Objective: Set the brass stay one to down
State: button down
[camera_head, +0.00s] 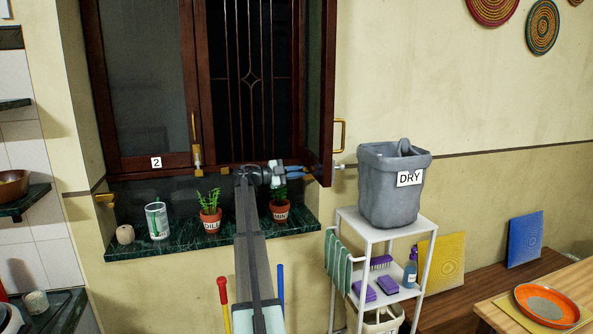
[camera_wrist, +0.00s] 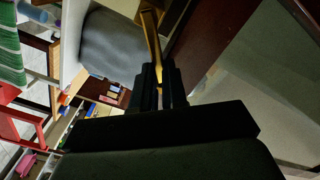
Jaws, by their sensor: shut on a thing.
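My gripper (camera_head: 322,172) is at the lower part of the open right window shutter (camera_head: 328,90), above the sill's right end. In the wrist view my fingers (camera_wrist: 160,85) are shut on a narrow brass bar (camera_wrist: 151,38), which appears to be a brass stay. The bar runs up from between the fingertips, beside the dark wooden frame (camera_wrist: 215,40). In the head view the held part is hidden or too small to make out. Another brass stay (camera_head: 195,140) stands upright by the left shutter (camera_head: 145,80), which carries a "2" label (camera_head: 156,162).
Two potted herbs (camera_head: 210,218) (camera_head: 280,210) and a glass (camera_head: 157,220) stand on the dark green sill (camera_head: 185,243). A grey "DRY" bin (camera_head: 385,190) on a white trolley (camera_head: 395,232) is close right of my gripper. A brass handle (camera_head: 340,135) projects from the right shutter.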

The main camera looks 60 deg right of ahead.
jog(key=shift+s+a+f+m, duration=0.2)
jog(key=shift+f+m, duration=0.35)
jog(key=shift+m, duration=0.7)
jog(key=shift+s+a+f+m, duration=0.2)
jog(key=shift+f+m, duration=0.35)
jog(key=shift+m, duration=0.75)
jog(key=shift+s+a+f+m, duration=0.2)
jog(key=shift+f+m, duration=0.35)
jog(key=shift+m, duration=0.7)
jog(key=shift+f, duration=0.15)
jog(key=c, duration=1.1)
grip_release()
jog(key=shift+c, duration=0.2)
jog(key=shift+w, duration=0.15)
jog(key=v, duration=1.3)
jog(key=shift+w+a, duration=0.2)
